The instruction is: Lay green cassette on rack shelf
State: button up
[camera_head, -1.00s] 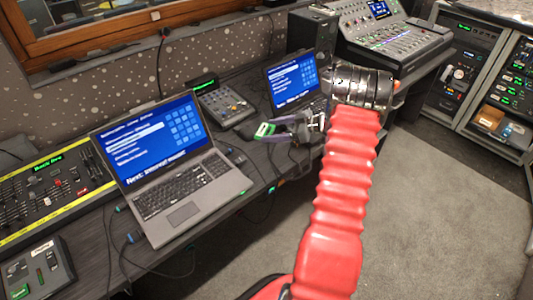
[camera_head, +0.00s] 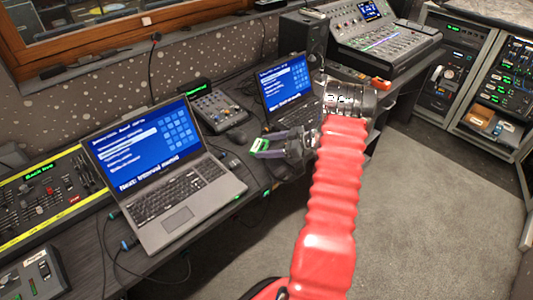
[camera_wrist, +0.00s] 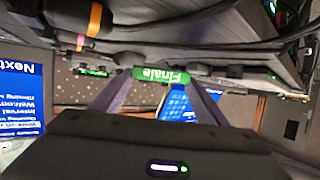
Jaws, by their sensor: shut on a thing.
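The green cassette (camera_head: 259,146) is held at the tips of my gripper (camera_head: 268,146), over the front part of the desk. In the wrist view the cassette (camera_wrist: 160,74) is a green bar with the upside-down word "Finale", pinched between the two dark fingers. My gripper is shut on it. The rack (camera_head: 487,90) stands at the right in the head view, well apart from my gripper. Its open lower shelf (camera_head: 490,137) holds a few small items.
A near laptop (camera_head: 176,190) and a far laptop (camera_head: 292,95) stand on the desk. A fader desk (camera_head: 50,197) is at the left, a small mixer (camera_head: 218,107) behind, and a large console (camera_head: 385,42) at the back. The carpet (camera_head: 420,210) between desk and rack is clear.

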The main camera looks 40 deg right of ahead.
jog(key=shift+f, duration=1.85)
jog(key=o, duration=1.3)
jog(key=shift+o, duration=0.2)
jog(key=v, duration=1.2)
jog(key=shift+d+f, duration=0.1)
